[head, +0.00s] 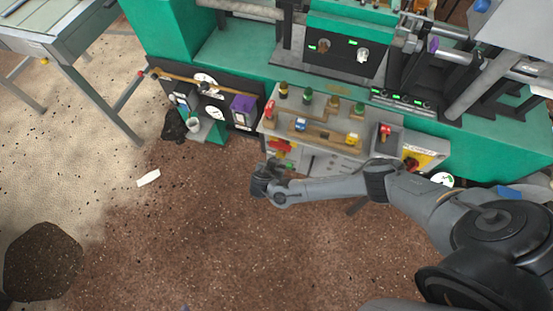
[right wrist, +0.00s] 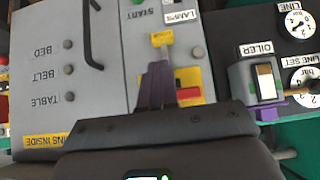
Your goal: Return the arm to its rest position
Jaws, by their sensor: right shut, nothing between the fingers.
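My right arm (head: 330,188) reaches in from the right of the head view. Its gripper (head: 279,165) is in front of the grey control panel (head: 318,163), below the shelf of colored plugs. In the right wrist view my right gripper (right wrist: 155,72) is shut, its dark purple fingers together with nothing held. A yellow piece (right wrist: 162,39) shows just beyond the fingertips on the panel; I cannot tell whether they touch. A red and yellow part (right wrist: 190,93) shows beside the fingers. My left gripper is in neither view.
Several plugs stand on the panel's shelf (head: 316,129). An oiler box (right wrist: 255,80) and gauges (right wrist: 301,24) are right of the fingers in the wrist view. A green machine (head: 235,55) stands behind, a table (head: 50,42) at upper left. The brown floor (head: 190,235) in front is mostly clear.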

